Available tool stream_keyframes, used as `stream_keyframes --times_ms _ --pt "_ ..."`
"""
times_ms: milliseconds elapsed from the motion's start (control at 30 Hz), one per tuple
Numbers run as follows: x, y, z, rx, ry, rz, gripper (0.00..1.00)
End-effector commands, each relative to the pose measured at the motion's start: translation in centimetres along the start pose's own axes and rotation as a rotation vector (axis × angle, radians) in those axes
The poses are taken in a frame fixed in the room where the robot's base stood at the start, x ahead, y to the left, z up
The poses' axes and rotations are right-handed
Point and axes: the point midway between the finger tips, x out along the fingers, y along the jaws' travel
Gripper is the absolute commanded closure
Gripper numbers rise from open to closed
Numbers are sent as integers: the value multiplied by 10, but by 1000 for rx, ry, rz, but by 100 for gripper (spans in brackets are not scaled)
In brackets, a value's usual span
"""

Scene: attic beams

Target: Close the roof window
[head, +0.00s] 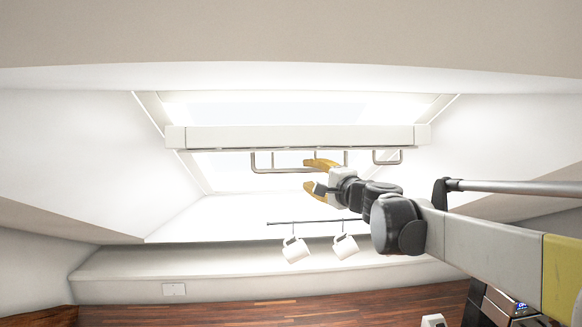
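The roof window (295,138) is a pale sash set in the sloped ceiling, its thick white lower edge running across the upper middle of the head view. Bright glass shows above this edge, and a bright opening (235,172) shows below it, so the window stands open. Metal bar handles (388,162) hang under the edge.
Below the window, a dark rail (295,222) carries two white mugs (296,250) on hooks. A white ledge (130,263) runs beneath, above a wooden surface (230,312). A dark device (500,308) stands at bottom right. Sloped white walls close in on both sides.

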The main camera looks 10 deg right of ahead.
Motion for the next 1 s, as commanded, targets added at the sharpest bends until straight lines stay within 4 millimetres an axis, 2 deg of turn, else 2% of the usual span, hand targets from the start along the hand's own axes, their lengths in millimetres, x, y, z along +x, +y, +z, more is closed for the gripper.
stream_keyframes --times_ms 100,300,667,800,1000 --pt "24 -2 0 0 -1 0 64" --pt "48 -1 0 0 -1 0 64" --pt "53 0 0 -1 0 1 64" --pt "53 0 0 -1 0 1 100" --pt "55 -2 -1 -1 0 1 100"
